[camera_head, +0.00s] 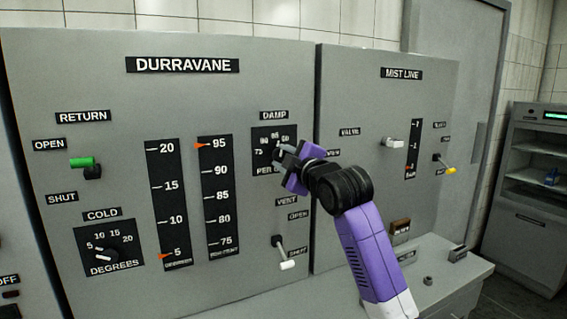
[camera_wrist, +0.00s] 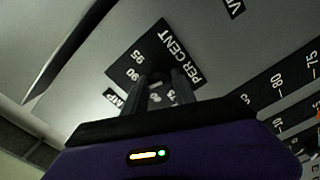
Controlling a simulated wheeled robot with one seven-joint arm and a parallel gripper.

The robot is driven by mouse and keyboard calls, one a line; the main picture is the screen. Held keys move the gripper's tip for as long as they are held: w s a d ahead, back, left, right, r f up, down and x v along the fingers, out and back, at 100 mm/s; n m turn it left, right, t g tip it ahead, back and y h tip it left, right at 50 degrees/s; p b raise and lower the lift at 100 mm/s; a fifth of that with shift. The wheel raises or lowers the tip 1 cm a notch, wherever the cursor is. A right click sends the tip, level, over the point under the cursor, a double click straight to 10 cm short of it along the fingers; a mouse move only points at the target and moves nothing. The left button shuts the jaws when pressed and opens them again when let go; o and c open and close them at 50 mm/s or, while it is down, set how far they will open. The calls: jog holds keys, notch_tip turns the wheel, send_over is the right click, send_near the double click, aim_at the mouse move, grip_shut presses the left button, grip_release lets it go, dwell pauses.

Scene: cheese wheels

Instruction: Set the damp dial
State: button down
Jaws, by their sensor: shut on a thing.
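The damp dial (camera_head: 262,134) is a black square plate with white numbers marked in per cent, under the DAMP label on the grey DURRAVANE panel. My gripper (camera_head: 284,155) reaches it from the lower right and covers part of the plate. In the wrist view my two fingers (camera_wrist: 166,92) are shut on the dial's knob, in the middle of the plate (camera_wrist: 130,62). The knob is mostly hidden by the fingers, so I cannot read its setting. The right-hand column scale (camera_head: 215,190) has an orange pointer at 95.
On the same panel are a green-handled RETURN lever (camera_head: 82,162), a COLD dial (camera_head: 104,255) and a white-tipped VENT lever (camera_head: 288,264). The MIST LINE panel (camera_head: 435,100) with its valve stands right of my arm. A grey ledge (camera_head: 440,278) juts out below it.

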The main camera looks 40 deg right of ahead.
jog(key=shift+n+b, duration=0.45)
jog(key=shift+n, duration=1.05)
jog(key=c, duration=1)
grip_release()
jog(key=shift+c, duration=0.2)
jog(key=b+v, duration=0.1)
jog(key=v, duration=0.6)
jog(key=shift+s+b, duration=0.35)
jog(key=shift+s, duration=0.05)
jog(key=shift+a+r, duration=0.1)
jog(key=shift+a, duration=0.1)
